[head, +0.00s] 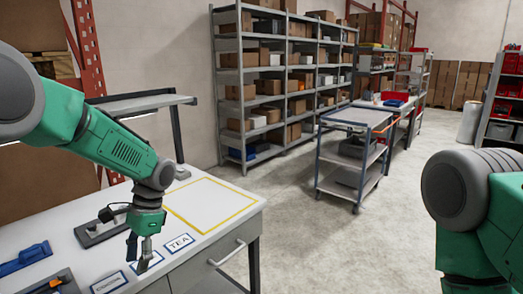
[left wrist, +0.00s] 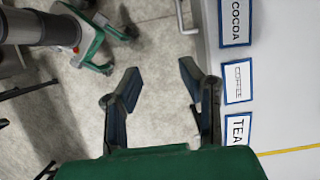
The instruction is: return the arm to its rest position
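My left gripper (head: 141,257) hangs pointing down at the front edge of the white table (head: 225,208), near the labels, in the head view. In the left wrist view its two dark fingers (left wrist: 160,75) stand apart with nothing between them, over the grey floor beside the table edge. My left arm (head: 115,148) reaches in from the left, bent at the wrist. My right arm (head: 480,215) shows only in part at the right edge; its gripper is out of view.
Labels for cocoa (left wrist: 235,22), coffee (left wrist: 238,82) and tea (head: 179,243) line the table front. A yellow-outlined area (head: 210,204) is empty. A black device (head: 98,228) and a blue item (head: 25,258) sit on the left. A cart (head: 352,150) stands beyond open floor.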

